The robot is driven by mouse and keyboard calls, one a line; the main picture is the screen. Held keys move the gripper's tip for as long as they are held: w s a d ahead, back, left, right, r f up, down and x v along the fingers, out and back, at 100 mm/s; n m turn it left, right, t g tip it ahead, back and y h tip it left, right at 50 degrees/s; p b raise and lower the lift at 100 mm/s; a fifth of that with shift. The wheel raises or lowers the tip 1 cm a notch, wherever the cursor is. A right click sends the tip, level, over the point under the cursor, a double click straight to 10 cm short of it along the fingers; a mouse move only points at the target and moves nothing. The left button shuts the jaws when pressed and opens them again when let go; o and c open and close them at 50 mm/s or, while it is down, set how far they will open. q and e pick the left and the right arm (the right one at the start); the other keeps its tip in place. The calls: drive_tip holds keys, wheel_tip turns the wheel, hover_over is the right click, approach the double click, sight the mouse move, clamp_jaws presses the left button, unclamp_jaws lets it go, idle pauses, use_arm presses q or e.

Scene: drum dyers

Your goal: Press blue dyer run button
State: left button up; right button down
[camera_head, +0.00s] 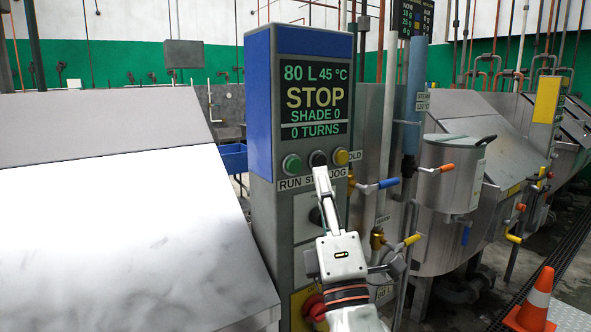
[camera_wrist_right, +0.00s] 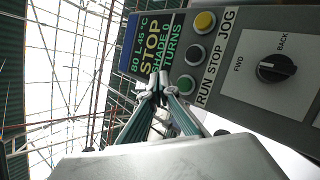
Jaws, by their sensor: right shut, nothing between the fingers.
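The blue-sided dyer control post (camera_head: 261,100) stands upright at centre in the head view. Its screen (camera_head: 314,97) reads STOP, SHADE 0, 0 TURNS. The green RUN button (camera_head: 291,165) is left of the black STOP button (camera_head: 318,158) and yellow JOG button (camera_head: 341,157). My right gripper (camera_head: 320,172) is shut and empty, its tips overlapping the label row just below the STOP button. In the right wrist view, the gripper tips (camera_wrist_right: 158,86) appear beside the green button (camera_wrist_right: 186,85), in front of the screen. Contact cannot be told. My left gripper is out of view.
A FWD/BACK selector knob (camera_wrist_right: 277,67) is on the panel, and a red button (camera_head: 314,307) sits lower, partly behind my wrist. A pale sloped dyer cover (camera_head: 110,220) is at left. Valves and a steel vessel (camera_head: 450,180) are right; an orange cone (camera_head: 535,302) stands at lower right.

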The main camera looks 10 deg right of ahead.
sight(294, 166)
drive_tip(key=shift+w+a+b, duration=0.2)
drive_tip(key=shift+w+a, duration=0.05)
drive_tip(key=shift+w, duration=0.45)
drive_tip(key=shift+w+a+b, duration=0.15)
drive_tip(key=shift+w+a, duration=0.15)
drive_tip(key=shift+w, duration=0.4)
drive_tip(key=shift+w+a+b, duration=0.2)
drive_tip(key=shift+w+a, duration=0.05)
drive_tip(key=shift+w, duration=0.45)
drive_tip(key=shift+w, duration=0.1)
drive_tip(key=shift+w+a, duration=0.15)
drive_tip(key=shift+w, duration=0.15)
